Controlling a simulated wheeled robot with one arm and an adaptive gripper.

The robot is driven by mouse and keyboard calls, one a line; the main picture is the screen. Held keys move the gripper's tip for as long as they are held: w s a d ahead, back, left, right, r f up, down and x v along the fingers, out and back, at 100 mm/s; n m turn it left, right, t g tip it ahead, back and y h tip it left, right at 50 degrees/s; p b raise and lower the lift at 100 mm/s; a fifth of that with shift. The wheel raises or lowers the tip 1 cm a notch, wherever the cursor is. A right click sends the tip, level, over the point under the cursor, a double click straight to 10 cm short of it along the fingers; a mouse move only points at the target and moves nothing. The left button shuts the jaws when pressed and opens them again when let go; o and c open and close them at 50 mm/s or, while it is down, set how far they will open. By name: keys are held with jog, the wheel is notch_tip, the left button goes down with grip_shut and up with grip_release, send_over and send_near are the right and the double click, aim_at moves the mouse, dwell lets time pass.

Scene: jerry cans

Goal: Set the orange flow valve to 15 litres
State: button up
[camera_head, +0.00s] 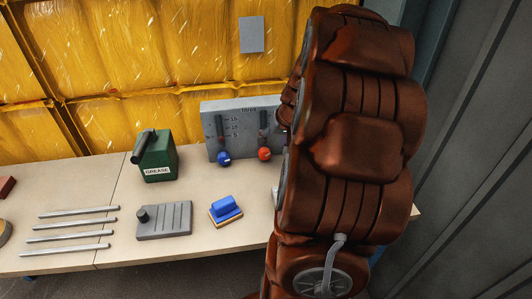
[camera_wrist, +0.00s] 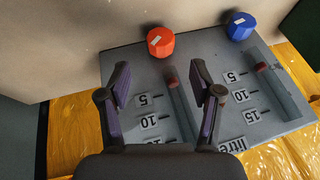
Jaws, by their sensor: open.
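The orange valve (camera_head: 264,154) is a small knob at the lower right of a grey panel (camera_head: 214,106). It also shows in the wrist view (camera_wrist: 161,41), which is upside down to the head view. A slot above the valve holds a red marker (camera_wrist: 172,75), by the zero end, short of the "5" label (camera_wrist: 149,100). Labels "10" and "15" follow farther along. My gripper (camera_wrist: 161,72) is open and empty, its fingers spread over the panel in the wrist view; the valve appears beyond the fingertips, untouched. My arm hides the gripper in the head view.
A blue valve (camera_head: 224,157) with its own slot is left of the orange one. On the workbench (camera_head: 120,208) are a green grease can (camera_head: 157,158), a grey block (camera_head: 165,221), a blue-topped brush-like item (camera_head: 226,209) and several rods (camera_head: 75,226). A yellow wall stands behind.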

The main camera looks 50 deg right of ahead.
aim_at(267, 152)
jog(key=shift+p+x, duration=0.6)
jog(key=shift+x, duration=3.1)
jog(key=shift+a, duration=0.15)
jog(key=c, duration=1.1)
jog(key=shift+f, duration=0.1)
jog(key=shift+c, duration=0.2)
jog(key=shift+b, duration=0.4)
